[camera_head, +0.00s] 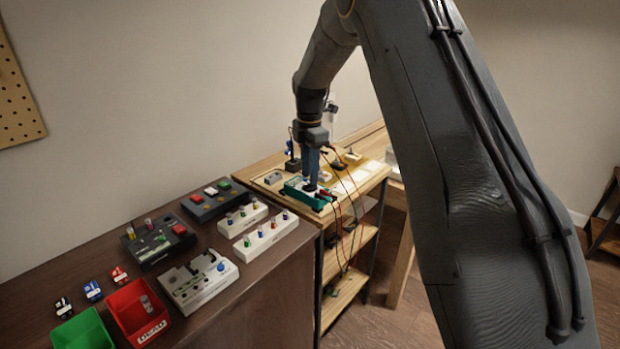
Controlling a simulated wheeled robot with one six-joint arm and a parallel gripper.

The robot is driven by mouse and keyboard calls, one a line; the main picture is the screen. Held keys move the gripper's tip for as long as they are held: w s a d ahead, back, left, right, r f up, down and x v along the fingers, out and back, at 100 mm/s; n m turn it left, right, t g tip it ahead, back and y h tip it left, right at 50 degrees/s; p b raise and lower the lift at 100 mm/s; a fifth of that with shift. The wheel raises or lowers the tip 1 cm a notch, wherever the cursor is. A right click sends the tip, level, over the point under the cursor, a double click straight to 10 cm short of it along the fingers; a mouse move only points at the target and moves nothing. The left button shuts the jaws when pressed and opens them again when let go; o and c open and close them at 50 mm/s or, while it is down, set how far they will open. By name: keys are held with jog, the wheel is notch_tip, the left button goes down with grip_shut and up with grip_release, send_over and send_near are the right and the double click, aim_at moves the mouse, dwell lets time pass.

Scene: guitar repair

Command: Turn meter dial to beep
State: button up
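The meter (303,196) appears to be the teal-edged device lying on the light wooden bench top. My gripper (311,184) points straight down over it, with its fingertips at or just above its face. The fingers cover the middle of the meter, so the dial is hidden. I cannot tell whether the fingers touch the dial or how far apart they are. Red and black leads (345,200) run from beside the meter and hang over the bench's front edge.
The wooden bench (262,184) also holds small parts and pale pads. A dark brown table (262,290) at left carries a red bin (125,300), a green bin (82,331), white blocks with coloured pegs (264,236) and dark button boxes (214,200). My arm blocks the right side.

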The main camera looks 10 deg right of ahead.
notch_tip(320, 180, up, 6)
jog(key=shift+f+b, duration=0.15)
jog(key=shift+b, duration=0.5)
